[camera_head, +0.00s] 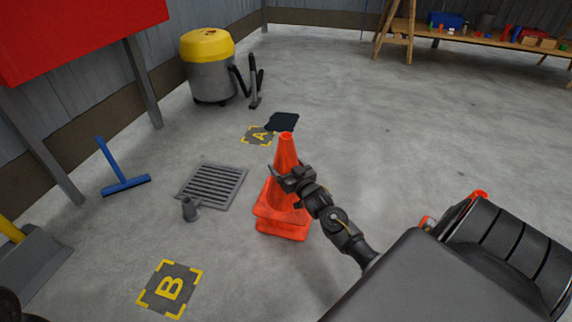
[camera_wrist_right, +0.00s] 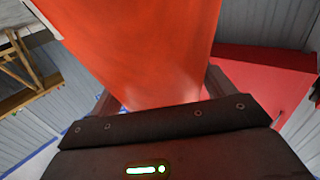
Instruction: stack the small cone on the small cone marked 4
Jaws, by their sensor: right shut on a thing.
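An orange cone (camera_head: 285,150) stands upright in the head view, with my right gripper (camera_head: 287,180) shut on its upper part. Its orange side (camera_wrist_right: 140,40) fills the middle of the right wrist view between the fingers. Below it shows a second orange base (camera_head: 282,231), close under the first, so two cones appear one over the other. I cannot tell whether the upper one rests fully on the lower. No number 4 shows on either cone.
A floor grate (camera_head: 212,186) and a small grey object (camera_head: 190,209) lie left of the cones. Floor marks A (camera_head: 258,135) and B (camera_head: 170,288), a dark mat (camera_head: 282,122), a blue squeegee (camera_head: 124,186) and a yellow-topped vacuum (camera_head: 209,70) are around.

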